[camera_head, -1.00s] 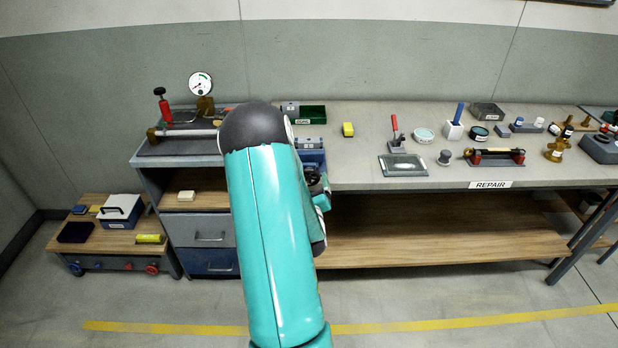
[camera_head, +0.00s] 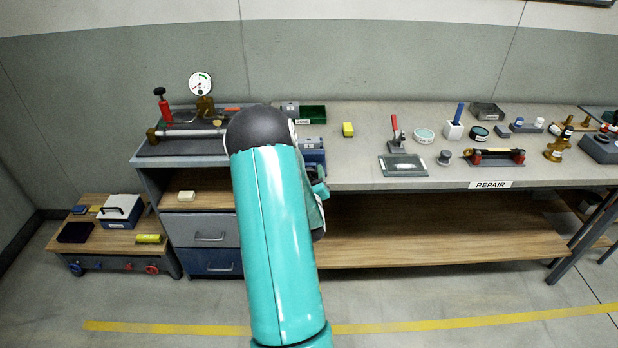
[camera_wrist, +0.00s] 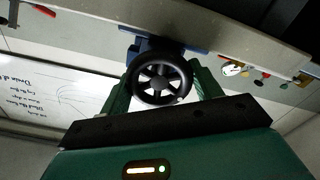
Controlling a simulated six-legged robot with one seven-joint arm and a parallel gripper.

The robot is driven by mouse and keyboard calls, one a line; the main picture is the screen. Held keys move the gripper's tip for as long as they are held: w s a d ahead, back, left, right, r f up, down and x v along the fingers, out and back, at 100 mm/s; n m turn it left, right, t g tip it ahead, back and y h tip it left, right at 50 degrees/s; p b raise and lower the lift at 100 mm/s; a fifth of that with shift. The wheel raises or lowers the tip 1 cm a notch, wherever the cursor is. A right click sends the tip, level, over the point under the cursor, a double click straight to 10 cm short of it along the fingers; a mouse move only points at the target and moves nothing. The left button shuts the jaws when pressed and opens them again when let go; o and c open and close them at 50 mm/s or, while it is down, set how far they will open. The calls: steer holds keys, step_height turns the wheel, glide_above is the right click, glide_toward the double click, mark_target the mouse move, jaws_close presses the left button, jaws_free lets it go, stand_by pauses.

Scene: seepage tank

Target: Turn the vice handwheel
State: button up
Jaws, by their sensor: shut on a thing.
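The black spoked handwheel (camera_wrist: 158,84) faces me in the wrist view, in front of the blue vice body (camera_wrist: 143,48) at the bench edge. My gripper (camera_wrist: 164,66) has its green fingers on the left and right of the wheel's rim, shut on it. In the head view, part of the blue vice (camera_head: 314,157) shows at the bench's front edge, just right of my arm. My arm hides the handwheel and most of my gripper there.
The bench top (camera_head: 350,178) carries a green bin (camera_head: 312,114), a yellow block (camera_head: 348,129) and a clamp with a red handle (camera_head: 395,133). A pressure gauge (camera_head: 201,84) stands at the left. A low wooden table (camera_head: 110,238) stands on the floor at far left.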

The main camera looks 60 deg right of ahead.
steer(key=shift+m, duration=0.3)
steer(key=m, duration=0.6)
steer(key=shift+s, duration=0.1)
steer(key=m, duration=0.4)
steer(key=shift+m, duration=1.7)
steer(key=o, duration=1)
